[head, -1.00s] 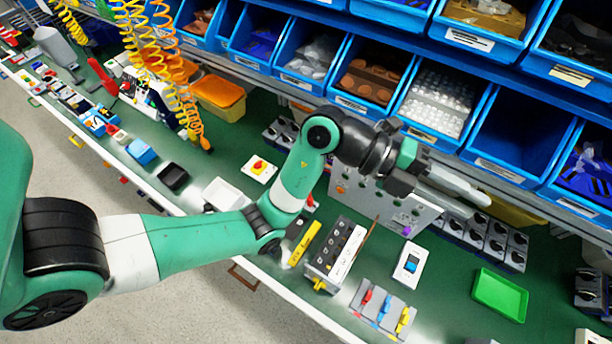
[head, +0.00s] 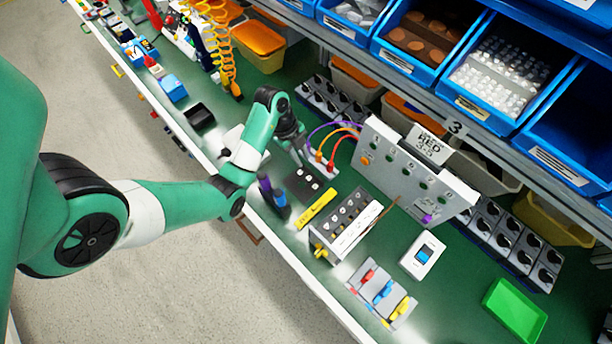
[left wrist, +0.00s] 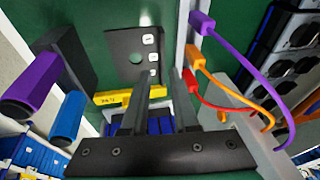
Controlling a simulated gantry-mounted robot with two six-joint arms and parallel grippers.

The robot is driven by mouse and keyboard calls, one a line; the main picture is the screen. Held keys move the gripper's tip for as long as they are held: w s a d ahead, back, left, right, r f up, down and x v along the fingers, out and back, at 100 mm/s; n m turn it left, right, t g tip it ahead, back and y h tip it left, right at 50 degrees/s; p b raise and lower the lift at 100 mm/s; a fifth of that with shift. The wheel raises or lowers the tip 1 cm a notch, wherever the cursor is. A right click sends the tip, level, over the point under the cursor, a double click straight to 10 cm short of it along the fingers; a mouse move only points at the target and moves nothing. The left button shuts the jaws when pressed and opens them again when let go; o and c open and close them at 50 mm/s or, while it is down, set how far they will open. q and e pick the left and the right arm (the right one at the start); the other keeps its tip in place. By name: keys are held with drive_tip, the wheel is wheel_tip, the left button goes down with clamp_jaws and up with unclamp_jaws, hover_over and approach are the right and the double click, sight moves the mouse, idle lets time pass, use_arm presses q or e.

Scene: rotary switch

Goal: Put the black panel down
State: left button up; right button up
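The black panel (head: 304,184) lies on the green bench top, left of the grey control box. In the left wrist view the black panel (left wrist: 137,52) shows a round hole and a row of white labels. My left gripper (head: 300,160) is low over the bench, just behind the panel in the head view. In the left wrist view my left gripper (left wrist: 163,82) has its two fingers apart with nothing between them. The panel is beyond the fingertips there; I cannot tell whether a finger touches it. My right gripper is not in view.
The grey control box (head: 412,175) stands to the right, with purple, orange and red cables (left wrist: 245,60) near the gripper. Purple and blue handles (head: 273,193), a yellow strip (head: 317,208) and a switch block (head: 345,225) sit close by. Blue bins (head: 410,40) line the back.

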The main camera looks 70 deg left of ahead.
sight(310, 171)
use_arm(q)
drive_tip(key=x, duration=0.2)
drive_tip(key=shift+w+f+b, duration=0.1)
drive_tip(key=shift+f+b, duration=0.3)
drive_tip(key=shift+d, duration=0.1)
drive_tip(key=b+x, duration=0.3)
drive_tip(key=x, duration=0.2)
drive_tip(key=shift+w+d, duration=0.2)
drive_tip(key=shift+r, duration=0.1)
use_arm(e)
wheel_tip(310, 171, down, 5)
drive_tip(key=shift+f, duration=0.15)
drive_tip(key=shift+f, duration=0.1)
use_arm(q)
clamp_jaws()
drive_tip(key=shift+a, duration=0.1)
